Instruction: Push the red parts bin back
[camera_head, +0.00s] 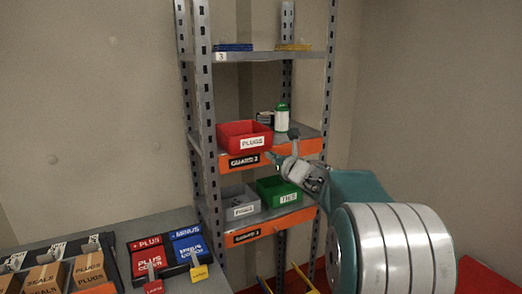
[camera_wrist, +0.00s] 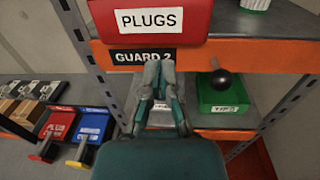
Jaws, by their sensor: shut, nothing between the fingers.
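The red parts bin (camera_head: 236,130), labelled PLUGS, sits on the middle shelf (camera_head: 301,132). Its front overhangs the orange GUARD 2 strip (camera_head: 246,161) a little. In the wrist view the red bin (camera_wrist: 194,20) fills the top, cut off by the frame. My gripper (camera_head: 273,158) is in front of the shelf, right of and slightly lower than the bin in the head view. In the wrist view my gripper (camera_wrist: 158,72) shows its fingers close together and empty, just below the bin's label. I cannot see it touching the bin.
A white bottle with green cap (camera_head: 282,119) stands right of the bin. Grey (camera_head: 240,205) and green (camera_head: 279,192) bins are on the shelf below. A black ball knob (camera_wrist: 220,83) sticks out right of my gripper. A table with small boxes (camera_head: 86,270) is at left.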

